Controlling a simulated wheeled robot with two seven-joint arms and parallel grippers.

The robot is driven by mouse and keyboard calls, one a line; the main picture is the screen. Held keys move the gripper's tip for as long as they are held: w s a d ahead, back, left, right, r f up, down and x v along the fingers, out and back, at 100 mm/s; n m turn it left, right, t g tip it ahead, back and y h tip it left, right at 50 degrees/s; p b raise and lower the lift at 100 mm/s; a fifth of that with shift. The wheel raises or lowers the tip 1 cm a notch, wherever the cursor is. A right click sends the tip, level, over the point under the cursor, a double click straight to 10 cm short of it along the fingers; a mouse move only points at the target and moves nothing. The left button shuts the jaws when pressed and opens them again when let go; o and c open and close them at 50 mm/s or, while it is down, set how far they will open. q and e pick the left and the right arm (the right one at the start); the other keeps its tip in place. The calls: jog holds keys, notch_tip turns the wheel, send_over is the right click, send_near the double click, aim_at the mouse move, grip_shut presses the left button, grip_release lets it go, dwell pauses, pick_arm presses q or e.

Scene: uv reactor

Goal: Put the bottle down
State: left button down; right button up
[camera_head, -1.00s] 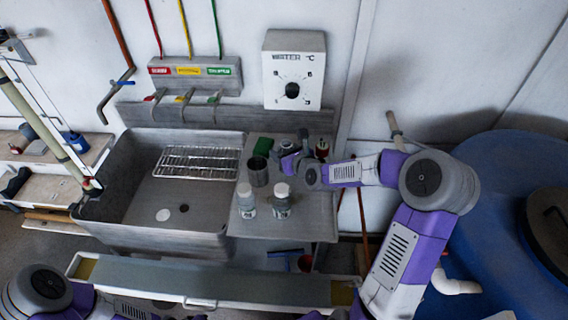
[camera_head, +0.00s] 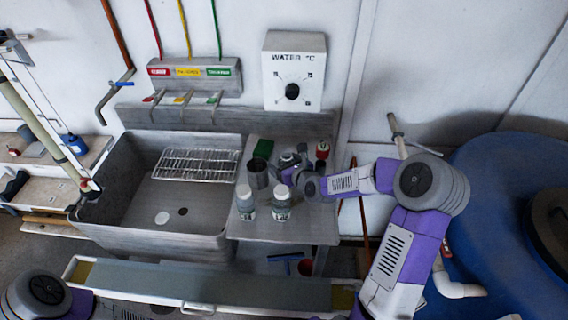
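Two clear bottles with white caps stand side by side on the sink's side counter (camera_head: 300,230): the left bottle (camera_head: 246,203) and the right bottle (camera_head: 281,203). My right gripper (camera_head: 284,168) is behind the right bottle, over the back part of the counter, beside a grey metal cup (camera_head: 258,173). Its fingers are small and dark here, so I cannot tell whether they are open or hold anything. A small red and white container (camera_head: 322,150) stands right of it at the back. Only part of my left arm shows at the bottom left; its gripper is out of frame.
The sink basin (camera_head: 130,215) with a wire rack (camera_head: 197,164) lies left of the counter. A green block (camera_head: 263,148) is at the counter's back. A long trough (camera_head: 210,285) runs in front. A blue barrel (camera_head: 510,190) stands at the right. The counter's front right is clear.

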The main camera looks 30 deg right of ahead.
jog(key=shift+s+r+p, duration=0.2)
jog(key=shift+r+p, duration=0.1)
jog(key=shift+r, duration=0.05)
jog(key=p+v, duration=0.4)
jog(key=v, duration=0.7)
jog(key=shift+s, duration=0.25)
jog(key=shift+r, duration=0.1)
